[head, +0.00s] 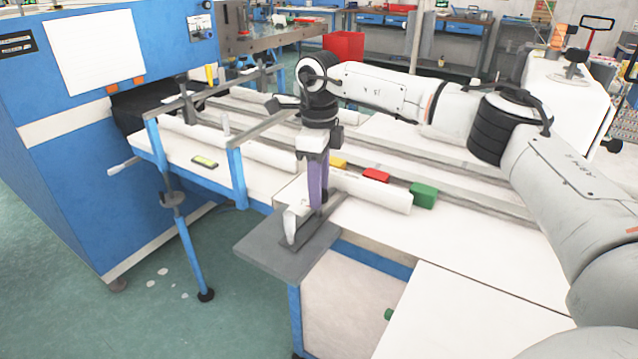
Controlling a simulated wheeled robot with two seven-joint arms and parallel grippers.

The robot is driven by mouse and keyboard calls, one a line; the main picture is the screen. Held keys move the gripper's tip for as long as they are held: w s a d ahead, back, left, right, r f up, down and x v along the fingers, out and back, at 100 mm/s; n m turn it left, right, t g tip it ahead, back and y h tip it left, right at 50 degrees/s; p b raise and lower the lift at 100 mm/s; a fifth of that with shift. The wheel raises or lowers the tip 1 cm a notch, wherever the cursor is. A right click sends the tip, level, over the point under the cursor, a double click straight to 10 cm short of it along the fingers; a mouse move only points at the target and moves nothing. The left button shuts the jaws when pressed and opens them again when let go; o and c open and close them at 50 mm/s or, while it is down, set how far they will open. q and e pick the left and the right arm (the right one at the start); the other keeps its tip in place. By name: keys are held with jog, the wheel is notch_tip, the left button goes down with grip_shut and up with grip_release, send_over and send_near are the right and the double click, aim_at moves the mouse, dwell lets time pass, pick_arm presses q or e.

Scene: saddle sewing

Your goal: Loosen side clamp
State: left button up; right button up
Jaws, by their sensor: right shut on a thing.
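My right gripper (308,205) points straight down at the near corner of the white work table. It is shut on what appears to be the side clamp, a narrow upright piece with a purple face (318,182) above a dark flat bar. The clamp stands at the grey corner plate (265,252). The gripper and wrist cover much of the clamp, so its exact position, tight or loose, cannot be told. My left gripper is not in view.
A white roll lies behind the gripper, with yellow, red (376,175) and green (423,195) blocks beside it. A blue machine (70,150) stands at the left. Blue posts and a rail (237,178) stand near the table's left edge. The white tabletop at the front right is clear.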

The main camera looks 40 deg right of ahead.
jog(key=shift+r+n+p, duration=0.2)
jog(key=shift+n+p, duration=0.35)
jog(key=shift+n, duration=0.25)
jog(key=shift+n+p, duration=0.35)
jog(key=shift+n, duration=0.15)
jog(key=shift+n+p, duration=0.45)
jog(key=shift+n, duration=0.45)
jog(key=n+p, duration=0.1)
jog(key=n, duration=0.4)
jog(key=shift+f+p, duration=0.1)
jog(key=shift+p, duration=0.3)
jog(key=n, duration=0.5)
jog(key=shift+w+n+p, duration=0.1)
jog(key=shift+n+p, duration=0.25)
jog(key=shift+n, duration=0.05)
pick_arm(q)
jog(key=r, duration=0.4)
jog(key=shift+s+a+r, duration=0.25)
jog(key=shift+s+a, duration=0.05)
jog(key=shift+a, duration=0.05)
pick_arm(e)
jog(key=n, duration=0.4)
jog(key=shift+n, duration=0.3)
jog(key=shift+f, duration=0.1)
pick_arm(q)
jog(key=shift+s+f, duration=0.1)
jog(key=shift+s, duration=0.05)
pick_arm(e)
jog(key=o, duration=1)
